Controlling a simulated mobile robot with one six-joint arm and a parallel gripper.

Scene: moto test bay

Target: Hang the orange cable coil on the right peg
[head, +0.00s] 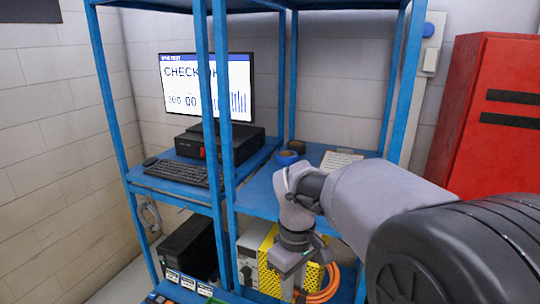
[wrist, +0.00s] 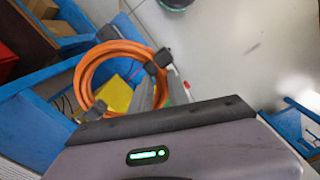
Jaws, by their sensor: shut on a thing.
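The orange cable coil (head: 328,284) shows low in the head view, partly behind my gripper (head: 298,284). In the wrist view the coil (wrist: 83,78) is a round loop with dark ties or connectors. The fingers of my gripper (wrist: 160,90) are shut on the coil's right side there, by a dark tie. The coil appears held off the shelves, with a yellow thing behind it. I cannot make out the right peg in either view; my arm covers much of the rack's right side.
A blue rack (head: 228,150) has posts close to my arm. A grey cable (head: 149,217) hangs at the left. A red cabinet (head: 480,120) stands at the right.

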